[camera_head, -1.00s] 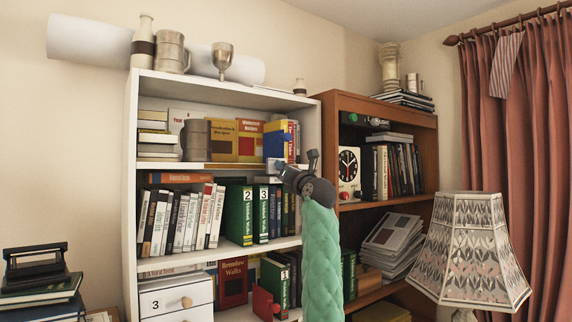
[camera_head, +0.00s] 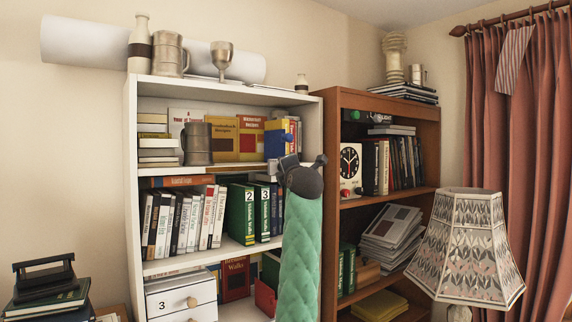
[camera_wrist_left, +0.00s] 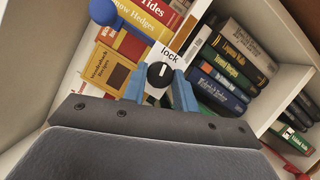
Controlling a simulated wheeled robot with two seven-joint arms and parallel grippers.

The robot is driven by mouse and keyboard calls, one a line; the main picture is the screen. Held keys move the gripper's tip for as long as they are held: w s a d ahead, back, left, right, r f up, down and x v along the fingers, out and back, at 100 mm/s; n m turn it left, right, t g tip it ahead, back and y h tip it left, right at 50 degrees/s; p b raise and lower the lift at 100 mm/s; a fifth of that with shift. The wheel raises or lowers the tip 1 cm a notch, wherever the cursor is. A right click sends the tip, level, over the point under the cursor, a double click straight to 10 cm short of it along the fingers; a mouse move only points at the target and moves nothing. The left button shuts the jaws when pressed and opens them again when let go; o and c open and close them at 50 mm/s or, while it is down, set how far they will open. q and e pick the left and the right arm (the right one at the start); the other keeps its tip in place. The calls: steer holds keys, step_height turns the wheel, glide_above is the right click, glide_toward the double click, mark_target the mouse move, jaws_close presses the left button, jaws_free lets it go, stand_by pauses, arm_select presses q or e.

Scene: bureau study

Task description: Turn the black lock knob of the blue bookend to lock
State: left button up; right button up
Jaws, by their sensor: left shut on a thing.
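The blue bookend (camera_head: 273,146) stands at the right end of the books on the white bookcase's upper shelf. In the left wrist view its blue arm with a round blue end (camera_wrist_left: 103,11) shows at the top. The black lock knob (camera_wrist_left: 160,75), with a white line, sits on a white plate (camera_wrist_left: 171,53) marked "lock"; the line points roughly up toward the word. My left gripper (camera_wrist_left: 160,88) has its two blue fingers on either side of the knob, shut on it. In the head view this gripper (camera_head: 283,168) hides the knob. My right gripper is not in view.
Books (camera_head: 238,137) and a grey tankard (camera_head: 197,143) stand left of the bookend. A brown bookcase (camera_head: 331,112) with a clock (camera_head: 349,161) is close on the right. A lampshade (camera_head: 468,246) stands at front right.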

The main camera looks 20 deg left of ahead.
arm_select(q)
steer(key=shift+m+g+h+p, duration=0.3)
steer(key=shift+m+p, duration=0.2)
steer(key=shift+m, duration=0.6)
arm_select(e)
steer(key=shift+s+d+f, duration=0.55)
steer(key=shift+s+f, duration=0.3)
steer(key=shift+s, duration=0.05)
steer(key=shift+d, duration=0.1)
arm_select(q)
steer(key=o, duration=1)
steer(key=shift+c, duration=0.2)
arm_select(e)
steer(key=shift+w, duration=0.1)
arm_select(q)
steer(key=shift+d, duration=0.1)
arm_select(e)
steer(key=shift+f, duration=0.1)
